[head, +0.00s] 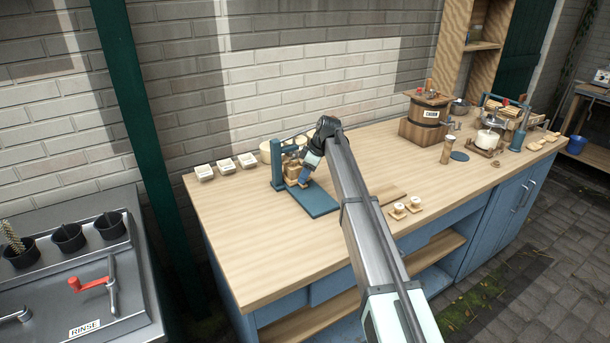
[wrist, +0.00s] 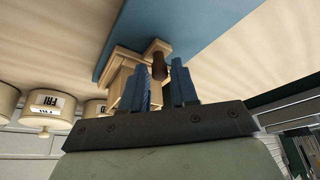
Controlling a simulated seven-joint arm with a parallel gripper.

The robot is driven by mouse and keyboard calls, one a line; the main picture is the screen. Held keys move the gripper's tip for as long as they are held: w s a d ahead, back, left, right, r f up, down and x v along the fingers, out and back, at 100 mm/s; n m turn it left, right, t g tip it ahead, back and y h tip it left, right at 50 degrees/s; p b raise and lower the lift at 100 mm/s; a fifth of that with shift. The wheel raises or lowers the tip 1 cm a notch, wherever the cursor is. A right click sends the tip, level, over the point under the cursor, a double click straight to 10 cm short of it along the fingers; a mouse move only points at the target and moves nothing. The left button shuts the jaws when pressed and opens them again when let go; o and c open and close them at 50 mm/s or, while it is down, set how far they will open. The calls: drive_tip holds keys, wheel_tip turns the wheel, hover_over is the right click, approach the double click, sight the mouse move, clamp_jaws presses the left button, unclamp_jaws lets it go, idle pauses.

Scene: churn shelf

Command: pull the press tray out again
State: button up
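The press stands at the left of the worktop in the head view, with a blue post (head: 277,166) and a flat blue base (head: 318,200). The pale wooden press tray (wrist: 122,72) shows against the blue base in the wrist view. A dark brown knob (wrist: 158,66) projects from its wooden front. My gripper (wrist: 162,68) has its two blue fingers apart, one on each side of the knob. A gap shows between the fingers, and I see no clear contact with the knob. In the head view my gripper (head: 306,172) is at the press and hides part of the tray.
Several white dishes (head: 204,172) stand left of the press. Round pale tubs, one marked FRI (wrist: 47,106), are close to the left in the wrist view. Two small wooden pieces (head: 398,210) lie right of my arm. A churn (head: 428,115) stands farther right. The worktop's front left (head: 255,265) is clear.

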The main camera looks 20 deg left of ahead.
clamp_jaws()
idle(0.3)
drive_tip(key=s+d, duration=0.9)
drive_tip(key=shift+s+d, duration=0.3)
drive_tip(key=shift+o, duration=0.2)
unclamp_jaws()
drive_tip(key=o, duration=0.3)
drive_tip(key=v, duration=1.3)
drive_tip(key=shift+d+r, duration=0.15)
drive_tip(key=shift+r, duration=0.15)
